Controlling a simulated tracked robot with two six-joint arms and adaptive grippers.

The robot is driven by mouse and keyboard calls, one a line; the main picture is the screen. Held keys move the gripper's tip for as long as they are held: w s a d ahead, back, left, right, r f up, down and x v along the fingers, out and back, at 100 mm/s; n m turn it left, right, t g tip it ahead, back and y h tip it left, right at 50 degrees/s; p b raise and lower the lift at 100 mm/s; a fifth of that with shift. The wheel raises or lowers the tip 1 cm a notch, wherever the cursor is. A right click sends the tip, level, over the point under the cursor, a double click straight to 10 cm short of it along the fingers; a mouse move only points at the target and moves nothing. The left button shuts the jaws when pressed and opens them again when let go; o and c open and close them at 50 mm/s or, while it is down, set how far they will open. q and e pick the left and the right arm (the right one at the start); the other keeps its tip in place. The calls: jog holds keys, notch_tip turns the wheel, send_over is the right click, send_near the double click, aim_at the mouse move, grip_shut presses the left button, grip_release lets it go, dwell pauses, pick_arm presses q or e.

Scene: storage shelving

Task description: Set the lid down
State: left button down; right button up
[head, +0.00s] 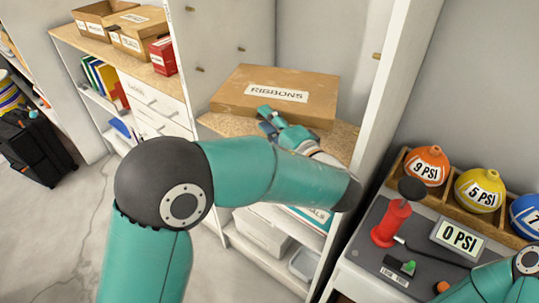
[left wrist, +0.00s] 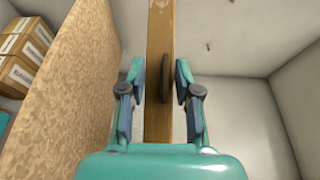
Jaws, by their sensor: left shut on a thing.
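The lid (head: 245,87) is a flat brown box-shaped piece with a white RIBBONS label on its top, at the shelf bay in the middle of the head view. My left gripper (head: 277,124) is at its near edge, with the fingers partly hidden by my arm. In the left wrist view the lid shows as a narrow brown strip (left wrist: 158,25) with a dark oval on it, between the two fingers of my left gripper (left wrist: 159,88). The gripper is shut on it. A gap shows between the strip and the speckled shelf board (left wrist: 75,90). My right gripper is outside the views.
A white upright (head: 385,90) bounds the bay on the right. Cardboard boxes (head: 140,38) and a red box (head: 163,55) stand on the left unit. A pressure station with a red pump (head: 390,222) and round numbered bulbs (head: 427,165) is at right.

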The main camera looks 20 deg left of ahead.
pick_arm(q)
notch_tip(320, 180, down, 11)
jog(key=shift+s, duration=0.15)
jog(key=c, duration=0.8)
grip_release()
jog(key=shift+f, duration=0.3)
jog(key=shift+r, duration=0.3)
